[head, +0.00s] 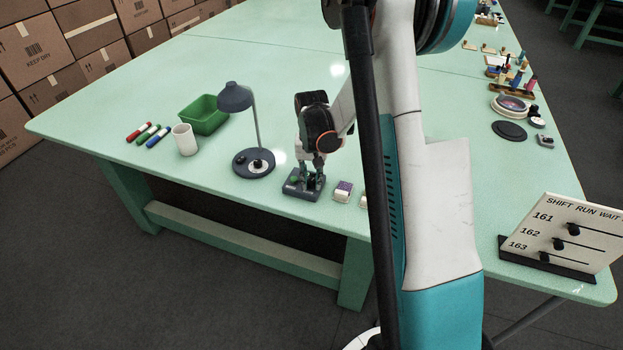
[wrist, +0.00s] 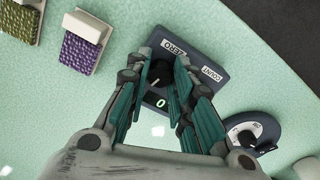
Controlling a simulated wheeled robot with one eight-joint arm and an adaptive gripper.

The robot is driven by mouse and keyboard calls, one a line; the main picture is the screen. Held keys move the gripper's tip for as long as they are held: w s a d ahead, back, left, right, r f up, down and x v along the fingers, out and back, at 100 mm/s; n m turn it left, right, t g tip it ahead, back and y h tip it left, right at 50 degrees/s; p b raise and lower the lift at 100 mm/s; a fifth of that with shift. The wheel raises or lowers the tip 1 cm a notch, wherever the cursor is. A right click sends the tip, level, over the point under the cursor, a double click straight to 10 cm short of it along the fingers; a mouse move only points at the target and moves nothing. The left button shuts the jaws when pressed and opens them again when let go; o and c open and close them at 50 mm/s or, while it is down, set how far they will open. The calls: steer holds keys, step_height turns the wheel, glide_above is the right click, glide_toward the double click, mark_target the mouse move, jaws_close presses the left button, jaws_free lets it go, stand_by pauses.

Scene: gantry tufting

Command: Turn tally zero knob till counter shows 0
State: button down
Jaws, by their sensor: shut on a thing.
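The tally counter (head: 299,192) is a dark grey box on the green table near its front edge. In the wrist view its casing (wrist: 204,60) carries the labels ZERO and COUNT. A small display (wrist: 158,100) on it shows a single green digit that reads 0. The black zero knob (wrist: 160,72) lies between my fingertips. My gripper (head: 312,176) points down over the counter and is shut on the knob, with a finger on each side (wrist: 159,78). The fingers hide part of the casing.
A desk lamp (head: 236,99) stands just left of the counter. Purple-topped (head: 344,188) and green-topped (wrist: 20,20) blocks sit on its other side. A white cup (head: 185,140), green bin (head: 203,115) and markers (head: 148,134) lie farther left.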

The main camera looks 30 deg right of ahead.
steer(key=m, duration=0.4)
steer(key=shift+m, duration=0.4)
stand_by(0.4)
steer(key=c, duration=1.4)
jaws_free()
steer(key=shift+o, duration=0.2)
step_height(320, 180, up, 12)
